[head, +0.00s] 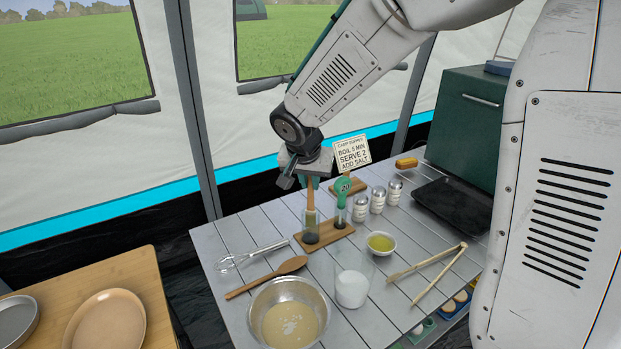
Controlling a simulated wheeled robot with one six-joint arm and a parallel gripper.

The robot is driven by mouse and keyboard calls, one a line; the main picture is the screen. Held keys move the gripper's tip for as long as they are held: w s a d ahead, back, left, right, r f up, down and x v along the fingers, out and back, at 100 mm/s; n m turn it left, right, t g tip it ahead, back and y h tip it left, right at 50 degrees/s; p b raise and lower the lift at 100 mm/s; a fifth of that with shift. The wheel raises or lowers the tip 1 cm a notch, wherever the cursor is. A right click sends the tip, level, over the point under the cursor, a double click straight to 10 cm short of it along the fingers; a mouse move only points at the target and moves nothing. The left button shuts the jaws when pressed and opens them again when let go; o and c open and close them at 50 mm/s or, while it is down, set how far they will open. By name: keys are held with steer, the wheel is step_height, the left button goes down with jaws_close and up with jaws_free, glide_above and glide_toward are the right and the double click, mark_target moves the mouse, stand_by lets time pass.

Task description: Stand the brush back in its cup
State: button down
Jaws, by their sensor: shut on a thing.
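The brush (310,196) has a light wooden handle and hangs upright below my gripper (308,179). My gripper is shut on the upper end of the handle. A clear cup (311,226) stands on a small wooden board (328,240), directly under the brush in the picture. The brush's lower part overlaps the cup, with something dark near its bottom. I cannot tell how deep the brush sits inside or whether it touches the bottom. A second clear cup (340,217) beside it holds a green tool marked 20 (343,188).
Several shakers (378,200) stand close right of the cups. A recipe card (352,153) stands behind. A whisk (250,256), wooden spoon (265,277), batter bowl (288,318), white jar (351,289), oil bowl (381,243) and tongs (428,273) lie in front.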

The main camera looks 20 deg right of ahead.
steer(key=c, duration=1.3)
jaws_free()
steer(key=v, duration=0.8)
steer(key=shift+f, duration=0.1)
